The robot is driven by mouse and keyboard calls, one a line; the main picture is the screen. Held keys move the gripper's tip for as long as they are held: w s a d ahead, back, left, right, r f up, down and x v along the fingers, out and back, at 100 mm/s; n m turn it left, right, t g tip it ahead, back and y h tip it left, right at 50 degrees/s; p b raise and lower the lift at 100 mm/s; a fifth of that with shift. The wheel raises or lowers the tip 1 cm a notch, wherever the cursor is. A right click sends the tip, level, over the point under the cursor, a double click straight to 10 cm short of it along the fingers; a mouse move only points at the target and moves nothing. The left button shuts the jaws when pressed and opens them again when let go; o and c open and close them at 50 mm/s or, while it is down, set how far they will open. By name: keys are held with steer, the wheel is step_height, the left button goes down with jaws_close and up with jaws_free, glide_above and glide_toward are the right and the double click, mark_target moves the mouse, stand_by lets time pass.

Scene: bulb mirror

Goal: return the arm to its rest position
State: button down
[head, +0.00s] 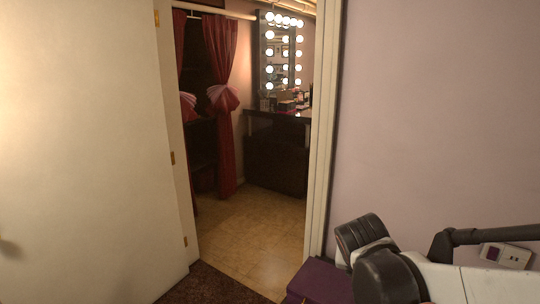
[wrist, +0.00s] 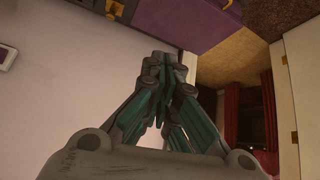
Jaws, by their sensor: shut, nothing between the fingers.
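My gripper (wrist: 165,65) shows in the wrist view with its teal-padded fingers closed together and nothing between them. The gripper itself is not visible in the head view. There, my arm's white and dark links reach in from the lower right, in front of the pinkish wall. In the wrist view, the fingertips point toward a purple surface at the top, with the pale wall to the left.
An open white door (head: 90,150) stands at left. The doorway beyond shows a tiled floor (head: 255,225), red curtains (head: 222,100) and a bulb-lit mirror (head: 282,55) over a dark vanity (head: 277,150). A purple box-like object (head: 318,282) stands low beside my arm.

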steer(key=s+r+n+y, duration=0.2)
steer(key=s+r+n, duration=0.1)
steer(key=s, duration=1.4)
steer(key=shift+a+n+y, duration=0.25)
steer(key=shift+n+y, duration=0.15)
steer(key=shift+s+r, duration=0.1)
